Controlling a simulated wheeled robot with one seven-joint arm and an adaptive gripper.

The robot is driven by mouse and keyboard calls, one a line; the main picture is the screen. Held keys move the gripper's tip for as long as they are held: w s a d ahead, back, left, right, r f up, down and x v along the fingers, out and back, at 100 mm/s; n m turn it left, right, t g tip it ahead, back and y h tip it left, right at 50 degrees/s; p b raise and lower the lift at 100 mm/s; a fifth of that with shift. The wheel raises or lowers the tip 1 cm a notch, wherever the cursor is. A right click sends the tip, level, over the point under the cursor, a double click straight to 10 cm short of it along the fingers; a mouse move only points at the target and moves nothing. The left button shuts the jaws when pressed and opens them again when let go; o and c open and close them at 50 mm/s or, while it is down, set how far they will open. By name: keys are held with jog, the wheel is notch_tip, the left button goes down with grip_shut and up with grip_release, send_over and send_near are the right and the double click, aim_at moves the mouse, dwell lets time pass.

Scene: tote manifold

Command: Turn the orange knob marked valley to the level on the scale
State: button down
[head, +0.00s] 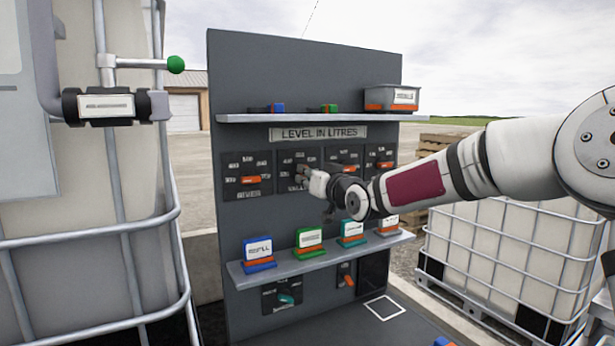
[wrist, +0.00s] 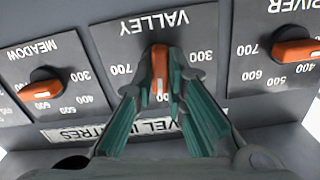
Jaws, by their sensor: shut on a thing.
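The orange valley knob (wrist: 160,62) is in the middle of the wrist view, on a dark panel (wrist: 110,40) whose lettering appears upside down. My gripper (wrist: 160,84) has its teal fingers on either side of the knob and is shut on it. The knob's long axis and white mark point down the picture, towards the level in litres plate. In the head view my gripper (head: 306,178) is at the second panel from the left and hides the knob.
Similar panels with orange knobs lie beside it: meadow (wrist: 40,88) and river (wrist: 296,48) in the wrist view. In the head view an upper shelf (head: 240,118) and a lower shelf with coloured cards (head: 285,268) project from the board above and below my gripper.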

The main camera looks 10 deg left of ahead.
jog(key=m, duration=0.6)
jog(key=shift+f+m+p, duration=0.15)
jog(key=shift+m+p, duration=0.15)
jog(key=shift+p, duration=0.05)
dwell(0.5)
jog(key=c, duration=1.6)
grip_release()
jog(key=v, duration=1.2)
